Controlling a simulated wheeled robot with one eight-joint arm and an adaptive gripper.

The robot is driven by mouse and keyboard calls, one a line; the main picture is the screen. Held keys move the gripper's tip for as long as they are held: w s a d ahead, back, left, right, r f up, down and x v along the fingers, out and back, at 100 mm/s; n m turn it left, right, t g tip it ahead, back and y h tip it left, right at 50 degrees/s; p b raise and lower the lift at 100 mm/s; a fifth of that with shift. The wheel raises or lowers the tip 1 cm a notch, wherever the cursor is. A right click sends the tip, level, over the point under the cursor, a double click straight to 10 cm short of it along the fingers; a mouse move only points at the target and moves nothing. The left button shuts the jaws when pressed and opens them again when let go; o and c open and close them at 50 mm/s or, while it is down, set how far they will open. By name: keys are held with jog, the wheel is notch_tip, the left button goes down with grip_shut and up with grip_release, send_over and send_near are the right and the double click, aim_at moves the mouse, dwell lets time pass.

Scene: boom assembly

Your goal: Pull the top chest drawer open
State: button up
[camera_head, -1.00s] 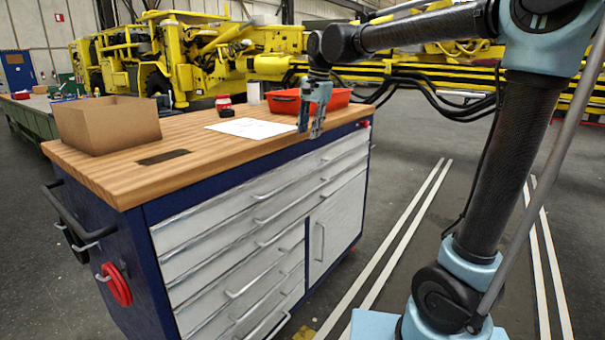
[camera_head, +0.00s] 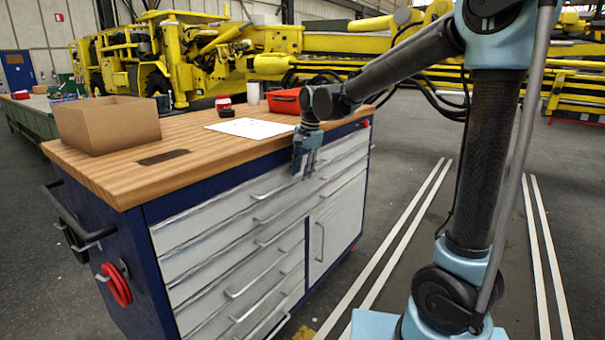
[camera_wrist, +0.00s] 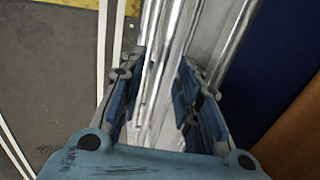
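The chest (camera_head: 160,280) is dark blue with a wooden top and light grey drawers. Its top drawer (camera_head: 200,217) looks shut, level with the drawers below. A metal handle (camera_head: 272,190) runs along its front, and its right part is hard to see near my gripper. My gripper (camera_head: 303,174) points down in front of the upper drawer fronts, just below the worktop edge. In the wrist view my gripper (camera_wrist: 163,62) has its two blue fingers apart, with bright metal strips showing between them. Whether a finger touches the handle cannot be told.
On the worktop (camera_head: 215,150) are a cardboard box (camera_head: 108,125), a white sheet (camera_head: 250,128), a red tray (camera_head: 284,102) and a red-lidded jar (camera_head: 223,103). A side push bar (camera_head: 75,220) is at the left. Open floor (camera_head: 410,200) with white lines lies to the right.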

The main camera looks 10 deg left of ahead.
jog(key=shift+a+f, duration=0.1)
jog(key=shift+f, duration=0.3)
grip_shut()
jog(key=shift+s, duration=0.15)
